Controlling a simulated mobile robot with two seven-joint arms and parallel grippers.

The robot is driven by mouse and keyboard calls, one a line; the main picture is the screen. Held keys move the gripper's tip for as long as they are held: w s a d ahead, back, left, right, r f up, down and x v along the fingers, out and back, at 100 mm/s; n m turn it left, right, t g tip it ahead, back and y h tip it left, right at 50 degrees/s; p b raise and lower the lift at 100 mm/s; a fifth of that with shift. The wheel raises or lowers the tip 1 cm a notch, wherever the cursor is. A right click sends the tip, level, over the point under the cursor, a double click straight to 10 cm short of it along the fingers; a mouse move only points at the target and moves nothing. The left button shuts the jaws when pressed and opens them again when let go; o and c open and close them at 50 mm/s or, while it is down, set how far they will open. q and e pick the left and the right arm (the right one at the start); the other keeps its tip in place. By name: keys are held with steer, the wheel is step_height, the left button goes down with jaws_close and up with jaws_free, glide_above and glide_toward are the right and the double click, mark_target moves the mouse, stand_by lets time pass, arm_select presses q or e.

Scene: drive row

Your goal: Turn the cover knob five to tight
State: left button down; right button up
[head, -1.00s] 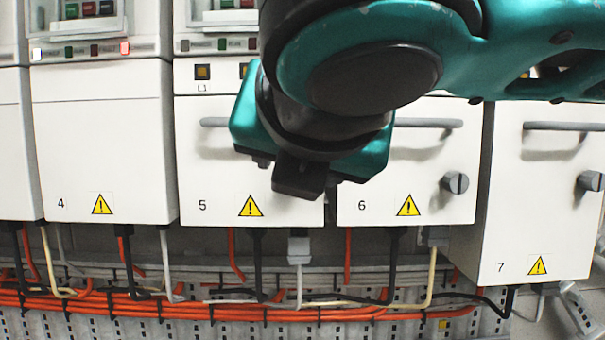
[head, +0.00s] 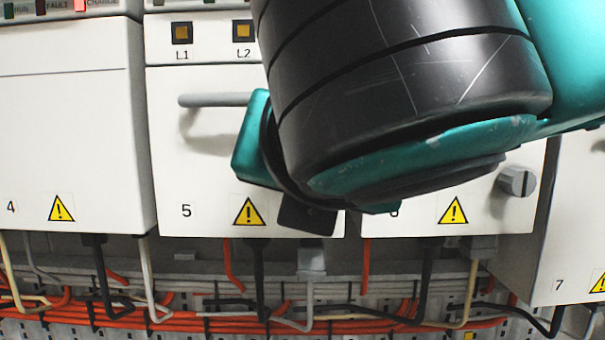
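Cover five (head: 200,150) is a white panel with a grey bar handle (head: 212,100), the number 5 and a yellow warning label (head: 248,212). Its knob does not show; my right arm and hand hide the cover's right side. My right gripper (head: 258,150), teal and black, is in front of that right side. Its fingertips are hidden behind the hand and wrist, so I cannot tell whether it is open, shut or touching the knob. My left gripper is not in view.
Cover four (head: 70,130) is on the left. Cover six (head: 480,205), with its slotted grey knob (head: 517,182), is on the right, partly behind my arm. Cover seven (head: 575,230) stands at the right edge. Orange, black and white cables (head: 170,320) run below the covers.

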steer(key=shift+c, duration=0.6)
jaws_close()
